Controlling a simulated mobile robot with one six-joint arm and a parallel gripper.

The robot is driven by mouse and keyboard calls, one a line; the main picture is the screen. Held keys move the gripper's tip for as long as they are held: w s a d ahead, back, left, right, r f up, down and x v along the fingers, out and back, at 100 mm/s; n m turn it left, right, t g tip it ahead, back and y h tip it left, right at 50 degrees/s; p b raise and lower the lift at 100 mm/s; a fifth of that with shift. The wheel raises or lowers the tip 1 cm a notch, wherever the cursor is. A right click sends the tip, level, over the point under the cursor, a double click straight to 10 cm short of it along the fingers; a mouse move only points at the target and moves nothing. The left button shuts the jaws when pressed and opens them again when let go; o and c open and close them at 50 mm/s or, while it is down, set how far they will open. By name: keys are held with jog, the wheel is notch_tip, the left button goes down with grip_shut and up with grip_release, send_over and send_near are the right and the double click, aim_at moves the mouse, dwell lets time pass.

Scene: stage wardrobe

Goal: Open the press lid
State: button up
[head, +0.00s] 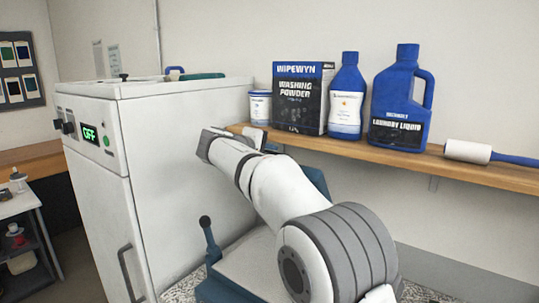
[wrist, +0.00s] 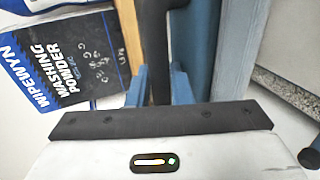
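The press shows behind and below my arm in the head view. Its blue lid (head: 315,183) looks raised and tilted, largely hidden by my arm; how far it is open I cannot tell. In the wrist view the blue lid (wrist: 205,45) runs alongside a dark handle bar (wrist: 154,40). My gripper (wrist: 160,82) has its blue fingers close on either side of this bar and appears shut on it. The head view does not show the fingers clearly. The speckled pad (wrist: 292,88) lies apart from the lid at the right.
A wooden shelf (head: 480,172) runs close behind the gripper, with washing powder (head: 298,98), bottles and a lint roller (head: 468,151). A white cabinet (head: 100,200) with a green "OFF" display stands left. A blue lever (head: 208,236) with a black knob rises at the press's left.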

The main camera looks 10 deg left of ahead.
jog(key=shift+o, duration=1.4)
jog(key=shift+s+r, duration=0.15)
jog(key=shift+o, duration=0.4)
jog(key=shift+s+a, duration=0.15)
jog(key=shift+s, duration=0.25)
jog(key=b+v, duration=0.2)
jog(key=v, duration=0.5)
